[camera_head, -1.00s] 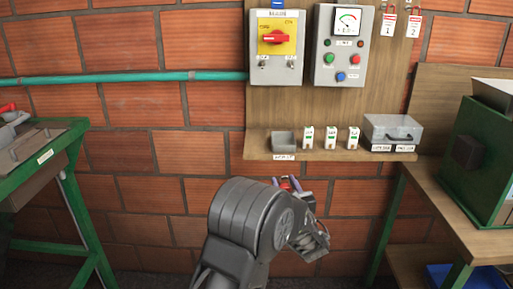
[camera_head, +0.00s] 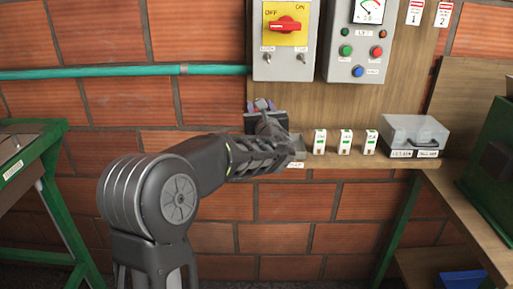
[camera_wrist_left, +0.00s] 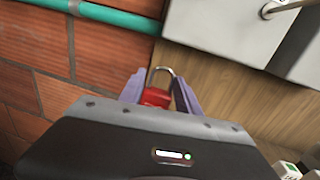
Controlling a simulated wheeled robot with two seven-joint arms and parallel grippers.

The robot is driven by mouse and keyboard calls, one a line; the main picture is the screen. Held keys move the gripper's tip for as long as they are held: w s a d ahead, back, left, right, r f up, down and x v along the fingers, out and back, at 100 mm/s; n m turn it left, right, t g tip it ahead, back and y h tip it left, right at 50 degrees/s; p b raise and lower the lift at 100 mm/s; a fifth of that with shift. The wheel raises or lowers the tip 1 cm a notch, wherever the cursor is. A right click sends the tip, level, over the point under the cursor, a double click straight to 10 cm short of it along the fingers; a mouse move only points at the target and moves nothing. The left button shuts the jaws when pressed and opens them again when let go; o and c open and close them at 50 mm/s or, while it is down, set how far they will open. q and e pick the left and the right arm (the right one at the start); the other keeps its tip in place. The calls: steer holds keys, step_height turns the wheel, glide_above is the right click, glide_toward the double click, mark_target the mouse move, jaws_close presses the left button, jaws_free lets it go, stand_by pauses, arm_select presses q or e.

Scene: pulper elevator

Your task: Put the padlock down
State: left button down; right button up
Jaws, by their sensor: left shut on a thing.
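The padlock (camera_wrist_left: 156,97) has a red body and a grey metal shackle, and it shows in the left wrist view. My left gripper (camera_wrist_left: 159,90) is shut on its body between two purple fingers, with the shackle pointing up and away. In the head view my left gripper (camera_head: 262,104) is in front of the wooden backboard, above the left end of the shelf (camera_head: 310,163). The padlock is too hidden to make out there. My right gripper is not in view.
The switch box (camera_head: 286,68) and the meter panel (camera_head: 352,68) hang above. A green pipe (camera_head: 120,72) runs along the brick wall.

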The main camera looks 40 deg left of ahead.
arm_select(q)
steer(key=shift+w+a+f, duration=0.1)
steer(key=shift+a+f, duration=0.05)
steer(key=shift+f, duration=0.15)
step_height(320, 180, down, 6)
steer(key=shift+r, duration=0.1)
steer(key=shift+f, duration=1.95)
steer(key=shift+f+b, duration=0.15)
steer(key=shift+b, duration=0.15)
steer(key=c, duration=0.8)
jaws_free()
steer(key=shift+c, duration=0.2)
